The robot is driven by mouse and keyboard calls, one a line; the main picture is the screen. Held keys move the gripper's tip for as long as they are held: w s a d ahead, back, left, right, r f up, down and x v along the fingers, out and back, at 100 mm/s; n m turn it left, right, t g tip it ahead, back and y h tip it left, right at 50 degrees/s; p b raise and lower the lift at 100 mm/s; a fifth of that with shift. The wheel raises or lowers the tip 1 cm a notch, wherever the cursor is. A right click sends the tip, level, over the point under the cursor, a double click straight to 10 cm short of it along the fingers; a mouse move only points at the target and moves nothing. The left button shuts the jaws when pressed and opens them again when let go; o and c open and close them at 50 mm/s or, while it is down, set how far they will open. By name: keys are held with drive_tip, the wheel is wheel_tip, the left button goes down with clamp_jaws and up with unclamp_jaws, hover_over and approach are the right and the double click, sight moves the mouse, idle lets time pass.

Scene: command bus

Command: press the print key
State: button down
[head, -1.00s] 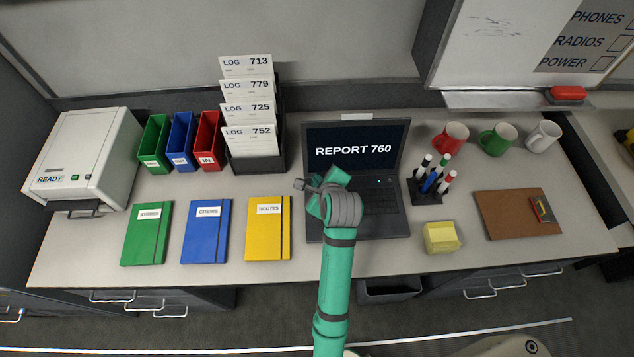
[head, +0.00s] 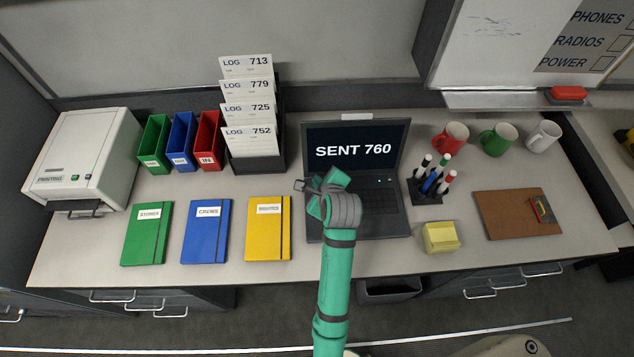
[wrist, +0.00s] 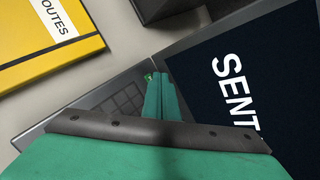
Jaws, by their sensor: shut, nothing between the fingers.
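The open laptop (head: 385,223) stands in the middle of the desk, and its dark screen reads "SENT 760". The screen also shows in the wrist view (wrist: 275,75), with part of the keyboard (wrist: 122,103). My gripper (wrist: 156,78) is shut and empty, pointing down at the keyboard. A small green patch (wrist: 148,77) shows right at the fingertips; I cannot tell whether they touch it. In the head view my wrist hides the fingertips and the keyboard's left part. The printer (head: 92,145) stands at the far left with a display reading "PRINTING".
Green, blue and yellow notebooks (head: 268,229) lie left of the laptop. A log rack (head: 258,165) and coloured bins stand behind them. A pen holder (head: 427,197), yellow notes (head: 440,237), mugs and a clipboard (head: 505,215) are to the right.

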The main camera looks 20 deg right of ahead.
drive_tip(key=shift+r, duration=3.25)
